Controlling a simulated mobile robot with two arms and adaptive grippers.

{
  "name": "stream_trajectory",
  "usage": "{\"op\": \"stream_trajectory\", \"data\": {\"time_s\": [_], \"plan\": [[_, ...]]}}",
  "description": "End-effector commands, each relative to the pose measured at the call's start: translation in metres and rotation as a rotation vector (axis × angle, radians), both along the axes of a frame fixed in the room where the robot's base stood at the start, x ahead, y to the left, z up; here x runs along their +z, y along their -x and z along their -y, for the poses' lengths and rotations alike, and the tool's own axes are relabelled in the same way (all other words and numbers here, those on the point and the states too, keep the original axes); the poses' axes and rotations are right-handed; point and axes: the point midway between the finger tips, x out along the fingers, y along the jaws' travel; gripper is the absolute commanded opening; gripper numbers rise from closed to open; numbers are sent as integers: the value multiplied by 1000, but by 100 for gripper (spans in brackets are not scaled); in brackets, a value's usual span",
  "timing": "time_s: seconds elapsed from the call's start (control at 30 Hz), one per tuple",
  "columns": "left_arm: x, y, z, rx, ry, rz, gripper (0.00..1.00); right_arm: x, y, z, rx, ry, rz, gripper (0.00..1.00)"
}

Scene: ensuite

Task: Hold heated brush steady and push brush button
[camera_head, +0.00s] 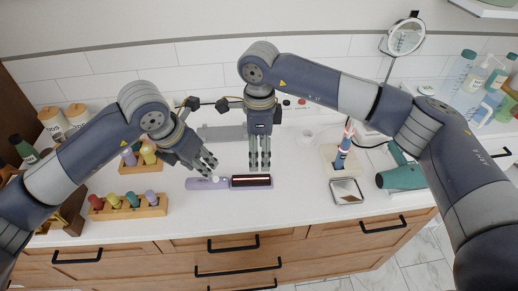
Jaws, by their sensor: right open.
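The heated brush lies flat on the white counter, with a lilac handle (203,184) at left and a dark head (251,183) bearing a reddish strip at right. A small pale spot, possibly the button (215,179), shows on the handle near the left fingertips. My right gripper (260,168) is open and points down just above the dark head; I cannot tell whether it touches. My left gripper (209,170) reaches in from the left, its fingertips just above the handle. Its fingers are small and overlap, so its opening is unclear.
A wooden rack (128,206) with several coloured rollers stands at left, with another behind it. At right are a small square mirror (346,191), a stand with a blue-handled tool (343,150) and a green hair dryer (402,178). The counter's front edge is clear.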

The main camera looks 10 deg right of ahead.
Motion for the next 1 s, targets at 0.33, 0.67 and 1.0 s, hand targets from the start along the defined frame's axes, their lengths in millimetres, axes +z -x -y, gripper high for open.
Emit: {"op": "stream_trajectory", "data": {"time_s": [0.33, 0.67, 1.0], "plan": [[0, 0, 0, 0, 0, 0, 33, -48, 1, 1, 6, 9, -1, 58], [0, 0, 0, 0, 0, 0, 33, -97, 0, 1, 5, 7, 1, 58], [0, 0, 0, 0, 0, 0, 33, -108, 0, 1, 5, 6, 2, 58]]}}
